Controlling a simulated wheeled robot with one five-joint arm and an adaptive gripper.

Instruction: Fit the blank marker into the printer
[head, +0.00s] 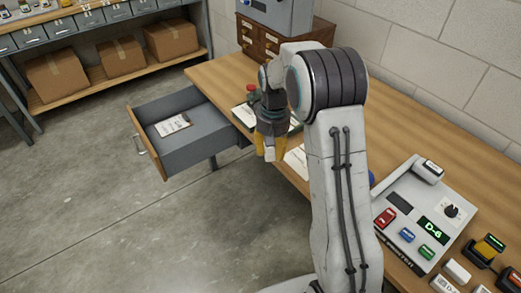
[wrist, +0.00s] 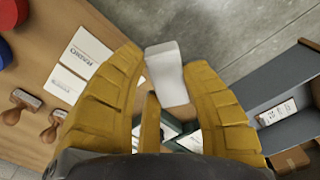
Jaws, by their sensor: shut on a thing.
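My gripper (head: 264,145), with yellow fingers, is shut on a small white blank marker (head: 270,154). In the wrist view the marker (wrist: 167,75) sticks out past the fingertips (wrist: 165,85), and its face looks plain. The gripper hangs by the desk's front edge, close to the open drawer. The printer (head: 405,197) is a pale console on the right part of the desk, well away from the gripper. Its green display reads D-6. It has a dial, red, blue and green buttons, and a raised block at its top corner. My arm hides part of the desk between.
An open grey drawer (head: 187,152) juts out on the left and holds a labelled card (head: 173,125). White cards (wrist: 79,62) and wooden-handled stamps (wrist: 55,127) lie on the desk (wrist: 105,18). Open floor lies in front.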

